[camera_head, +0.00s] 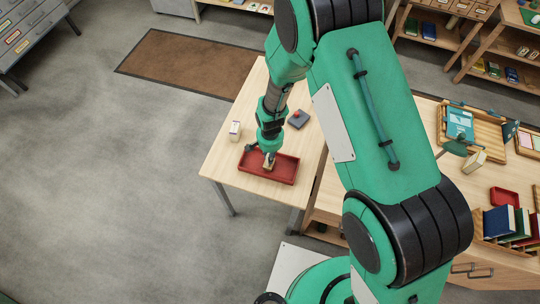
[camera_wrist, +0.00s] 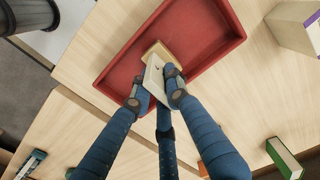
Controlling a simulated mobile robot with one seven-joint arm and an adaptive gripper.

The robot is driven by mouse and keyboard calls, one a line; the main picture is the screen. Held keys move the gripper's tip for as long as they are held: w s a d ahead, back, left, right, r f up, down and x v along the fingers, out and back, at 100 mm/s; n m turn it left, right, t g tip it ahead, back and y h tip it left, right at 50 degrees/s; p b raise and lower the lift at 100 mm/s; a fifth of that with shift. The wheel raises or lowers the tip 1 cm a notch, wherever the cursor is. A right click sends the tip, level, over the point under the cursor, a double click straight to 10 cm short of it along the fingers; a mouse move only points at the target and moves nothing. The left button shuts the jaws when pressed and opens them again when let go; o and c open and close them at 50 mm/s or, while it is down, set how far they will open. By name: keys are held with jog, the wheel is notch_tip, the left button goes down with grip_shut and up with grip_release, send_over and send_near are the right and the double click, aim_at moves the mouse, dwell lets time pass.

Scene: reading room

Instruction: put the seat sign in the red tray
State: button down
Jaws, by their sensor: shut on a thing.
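The red tray (camera_head: 287,172) lies on the light wooden table, and its floor and walls show in the wrist view (camera_wrist: 205,30). The seat sign (camera_wrist: 152,78), a pale plate with a wooden base, is between the fingers of my gripper (camera_wrist: 155,90). In the wrist view its wooden base overlaps the tray floor near one wall; I cannot tell whether it touches. In the head view my gripper (camera_head: 269,156) points down over the tray, and the sign (camera_head: 268,166) shows small beneath it. The fingers hide part of the sign.
A small pale box (camera_head: 235,130) stands on the table left of the tray. A dark grey item with a red top (camera_head: 298,119) lies behind it.

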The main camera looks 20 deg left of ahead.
jog(key=shift+f, duration=0.2)
jog(key=c, duration=1.7)
grip_release()
jog(key=shift+r, duration=0.15)
jog(key=shift+r+b, duration=0.4)
jog(key=shift+r, duration=5.65)
